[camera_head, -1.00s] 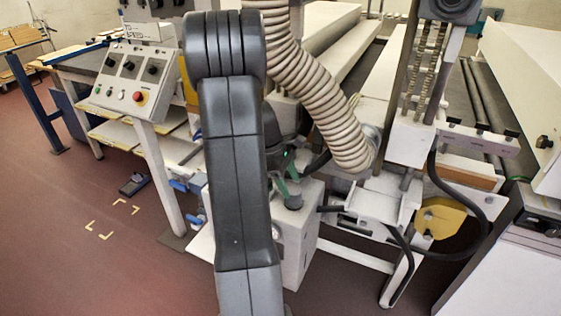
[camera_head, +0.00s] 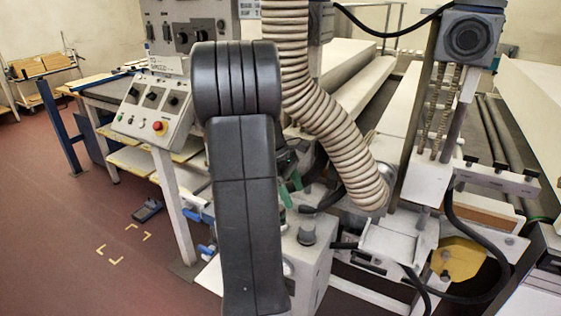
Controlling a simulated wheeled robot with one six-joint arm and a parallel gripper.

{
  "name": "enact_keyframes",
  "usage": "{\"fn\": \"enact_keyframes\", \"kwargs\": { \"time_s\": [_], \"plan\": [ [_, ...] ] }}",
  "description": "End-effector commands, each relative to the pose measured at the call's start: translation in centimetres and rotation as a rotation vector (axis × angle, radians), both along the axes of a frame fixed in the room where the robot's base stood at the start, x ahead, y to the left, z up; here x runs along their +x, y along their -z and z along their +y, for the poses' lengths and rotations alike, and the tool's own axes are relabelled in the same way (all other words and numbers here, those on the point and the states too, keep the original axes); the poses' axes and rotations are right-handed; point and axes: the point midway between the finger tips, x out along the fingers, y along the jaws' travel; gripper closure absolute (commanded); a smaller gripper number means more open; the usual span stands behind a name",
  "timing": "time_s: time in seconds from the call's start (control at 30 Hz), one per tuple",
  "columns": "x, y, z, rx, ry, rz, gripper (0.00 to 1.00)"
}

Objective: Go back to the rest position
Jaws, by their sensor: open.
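My gripper (camera_head: 291,187) shows partly behind my own dark arm, near the middle of the view. Its green fingers point down and stand apart, with nothing seen between them. The rest of it is largely hidden by the arm. Below the fingers, a round dark knob (camera_head: 307,231) stands on top of a pale machine box (camera_head: 309,262). The fingers appear clear of the knob.
A ribbed beige hose (camera_head: 328,130) hangs just right of my arm. A control panel (camera_head: 152,108) with a red button stands at left. A post with a motor (camera_head: 470,38) and black cables (camera_head: 452,245) are at right. The red floor (camera_head: 70,240) at left is mostly clear.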

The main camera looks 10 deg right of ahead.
Motion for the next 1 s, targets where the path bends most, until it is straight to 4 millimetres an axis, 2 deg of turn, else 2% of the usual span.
{"fn": "enact_keyframes", "kwargs": {
  "time_s": [0.17, 0.5, 0.7, 0.83, 1.0],
  "plan": [
    [-0.5, 2.1, -0.8, 0.0, 0.001, 0.003, 0.36],
    [-1.7, 8.4, -3.1, -0.001, 0.002, 0.005, 0.36],
    [-2.3, 11.4, -4.2, 0.0, 0.001, 0.003, 0.36],
    [-2.6, 12.7, -4.6, 0.0, 0.001, 0.003, 0.36],
    [-2.5, 12.5, -4.5, 0.0, -0.051, 0.0, 0.36]
  ]
}}
